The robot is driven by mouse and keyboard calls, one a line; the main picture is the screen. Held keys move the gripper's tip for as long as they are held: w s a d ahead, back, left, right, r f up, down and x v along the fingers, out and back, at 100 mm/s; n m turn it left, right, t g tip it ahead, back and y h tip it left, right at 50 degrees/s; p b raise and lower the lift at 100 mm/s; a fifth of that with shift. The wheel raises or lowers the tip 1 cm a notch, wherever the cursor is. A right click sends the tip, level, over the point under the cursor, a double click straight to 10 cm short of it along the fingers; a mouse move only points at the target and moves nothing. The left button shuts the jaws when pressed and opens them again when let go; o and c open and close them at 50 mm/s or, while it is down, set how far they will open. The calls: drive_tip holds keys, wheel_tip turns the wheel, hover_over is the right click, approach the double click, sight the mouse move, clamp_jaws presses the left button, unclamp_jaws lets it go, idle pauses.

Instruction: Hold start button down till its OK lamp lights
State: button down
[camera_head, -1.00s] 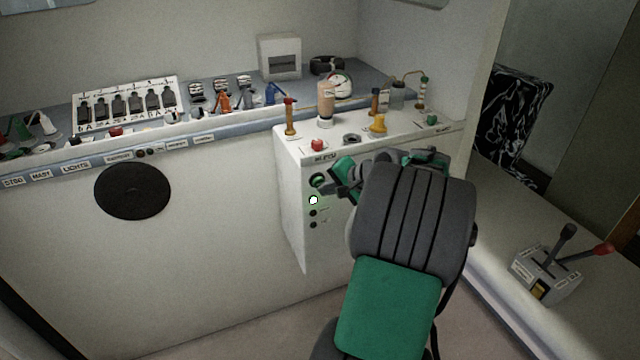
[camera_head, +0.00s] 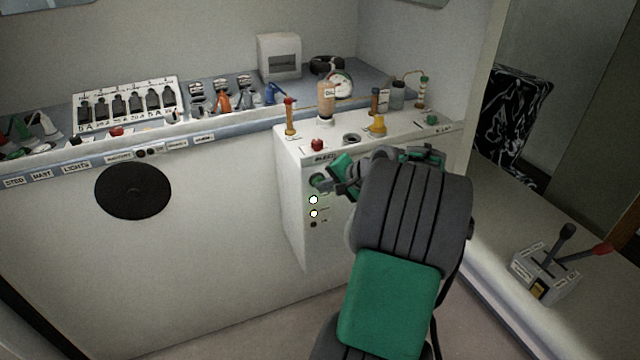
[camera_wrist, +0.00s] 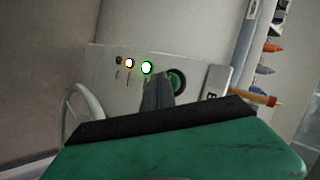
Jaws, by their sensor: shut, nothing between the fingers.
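The round green start button (camera_head: 317,180) is on the front of the white box, near its top left; it also shows in the wrist view (camera_wrist: 177,82). My gripper (camera_head: 329,183) is shut and empty, its tip right at the button. In the wrist view its dark fingers (camera_wrist: 157,92) overlap the button's edge; I cannot tell how far it is pressed. Below the button, the upper lamp (camera_head: 313,200) glows white with a green rim. The middle lamp (camera_head: 313,214) glows white with a warm rim. The lowest lamp (camera_head: 313,225) is dark. Their labels are too small to read.
The white box (camera_head: 295,215) carries a red knob (camera_head: 317,145), a red-topped lever (camera_head: 291,118) and a yellow knob (camera_head: 377,124) on top. A lever unit (camera_head: 545,272) stands at the right. Open floor lies left of my arm.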

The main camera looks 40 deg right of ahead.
drive_tip(key=shift+s, duration=0.15)
idle(0.8)
drive_tip(key=shift+s+a, duration=0.25)
drive_tip(key=shift+s, duration=0.5)
drive_tip(key=s, duration=0.1)
drive_tip(key=s+a, duration=0.1)
drive_tip(key=s, duration=0.2)
drive_tip(key=shift+s+a+p, duration=0.25)
drive_tip(key=shift+s+p, duration=0.05)
drive_tip(key=shift+s, duration=0.1)
